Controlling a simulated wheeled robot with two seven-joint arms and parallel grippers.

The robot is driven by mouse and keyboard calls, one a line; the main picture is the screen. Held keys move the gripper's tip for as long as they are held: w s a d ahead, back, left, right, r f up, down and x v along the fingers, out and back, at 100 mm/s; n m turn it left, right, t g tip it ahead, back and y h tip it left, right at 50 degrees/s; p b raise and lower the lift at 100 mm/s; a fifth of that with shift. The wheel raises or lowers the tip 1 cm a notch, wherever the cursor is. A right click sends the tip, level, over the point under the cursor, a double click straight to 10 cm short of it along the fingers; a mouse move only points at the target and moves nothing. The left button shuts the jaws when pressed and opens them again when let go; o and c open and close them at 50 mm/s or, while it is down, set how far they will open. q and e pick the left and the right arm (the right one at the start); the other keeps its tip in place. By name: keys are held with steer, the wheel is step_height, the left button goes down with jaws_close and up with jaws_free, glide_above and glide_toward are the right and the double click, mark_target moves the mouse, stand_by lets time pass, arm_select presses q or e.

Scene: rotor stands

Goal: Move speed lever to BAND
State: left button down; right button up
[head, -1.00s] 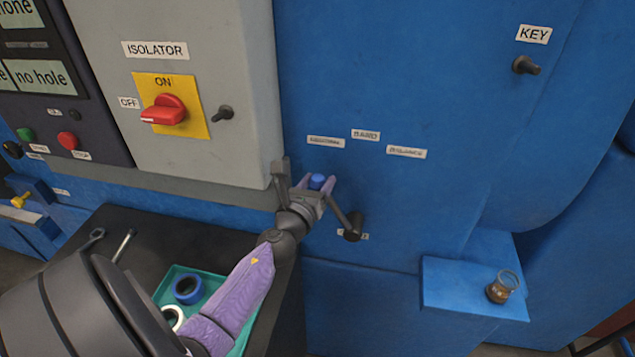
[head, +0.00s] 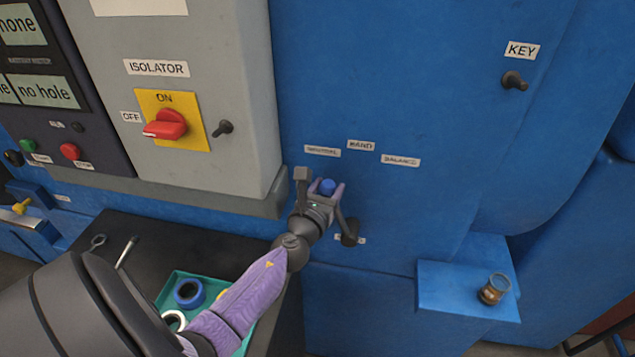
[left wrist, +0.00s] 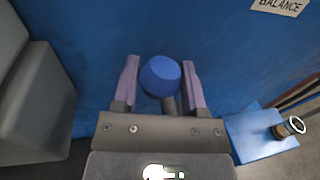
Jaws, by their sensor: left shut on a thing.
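The speed lever is a dark arm on the blue panel, rising from a hub (head: 350,236) to a blue knob (head: 327,186). It leans up and to the left, below the left-hand label (head: 323,152), which is hard to read. The BAND label (head: 361,145) is up and right of the knob, and the BALANCE label (head: 400,160) is further right. My left gripper (head: 328,189) is shut on the knob. In the left wrist view the knob (left wrist: 160,76) sits between the two purple fingers, with part of the dark lever arm below it. My right gripper is not in view.
The grey isolator box (head: 170,100) with its red switch (head: 165,125) juts out left of the gripper. A blue ledge (head: 440,290) with a small jar (head: 496,288) is at lower right. A teal tray (head: 172,287) with tape rolls lies below my arm. The panel right of the lever is clear.

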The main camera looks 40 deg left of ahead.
arm_select(q)
steer(key=shift+w+d+r+m+p, duration=0.35)
steer(key=shift+d+m+p, duration=0.15)
steer(key=shift+d+p, duration=0.1)
steer(key=shift+w+d+r+m+p, duration=0.25)
steer(key=shift+w+d+m+p, duration=0.1)
steer(key=shift+d+m+p, duration=0.2)
steer(key=shift+w+d+f+m+g+p, duration=0.1)
steer(key=shift+w+d+m+g+p, duration=0.25)
steer(key=shift+d, duration=0.25)
steer(key=shift+w+d+m+g+p, duration=0.15)
steer(key=shift+w+d+m+p, duration=0.05)
steer(key=shift+d+m+p, duration=0.3)
steer(key=shift+d, duration=0.1)
steer(key=shift+c, duration=0.7)
jaws_free()
steer(key=f+p+v, duration=0.1)
steer(key=v, duration=0.8)
steer(key=shift+s+d+r, duration=0.15)
steer(key=shift+s+r, duration=0.25)
steer(key=shift+r, duration=0.05)
